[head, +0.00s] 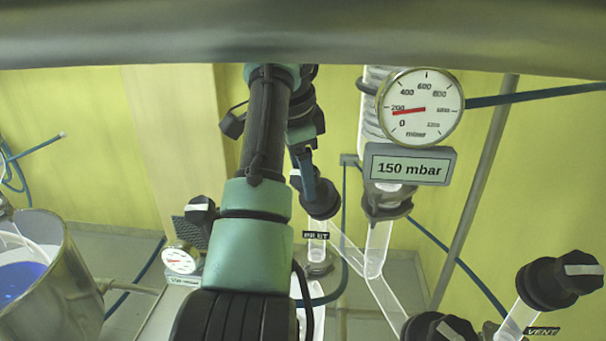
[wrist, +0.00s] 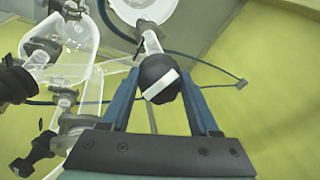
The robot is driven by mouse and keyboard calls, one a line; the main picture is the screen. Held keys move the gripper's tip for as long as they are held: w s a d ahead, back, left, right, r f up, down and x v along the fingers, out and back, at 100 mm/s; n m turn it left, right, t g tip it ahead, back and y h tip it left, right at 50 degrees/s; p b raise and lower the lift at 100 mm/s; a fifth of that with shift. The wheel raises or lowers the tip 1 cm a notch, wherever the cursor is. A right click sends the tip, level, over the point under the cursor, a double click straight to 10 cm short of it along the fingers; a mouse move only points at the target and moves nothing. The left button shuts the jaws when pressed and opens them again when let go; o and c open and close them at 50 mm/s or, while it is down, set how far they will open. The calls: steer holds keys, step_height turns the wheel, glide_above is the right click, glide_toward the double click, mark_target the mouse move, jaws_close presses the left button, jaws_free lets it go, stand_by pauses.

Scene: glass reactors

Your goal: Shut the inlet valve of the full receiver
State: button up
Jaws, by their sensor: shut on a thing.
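A black valve knob with a white stripe (wrist: 161,80) sits between the blue fingers of my gripper (wrist: 158,88) in the wrist view. The fingers close on its sides. The stripe lies slanted, more across the glass stem than along it. In the head view the same knob (head: 320,200) is below my gripper (head: 307,178), above a small dark label (head: 316,235) that I cannot read surely. The stem leads to a round glass vessel (wrist: 150,8), cut off at the top of the wrist view. I cannot tell its fill level.
A round gauge (head: 422,109) and a "150 mbar" display (head: 409,167) stand right of my arm. A VENT valve knob (head: 568,280) and another black knob (head: 440,328) are at lower right. A metal vessel with blue liquid (head: 50,285) is at left. Glassware (wrist: 70,55) crowds the wrist view's left.

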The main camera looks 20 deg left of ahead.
steer(key=o, duration=1.4)
steer(key=p+v, duration=0.1)
steer(key=v, duration=1.2)
steer(key=shift+s, duration=0.1)
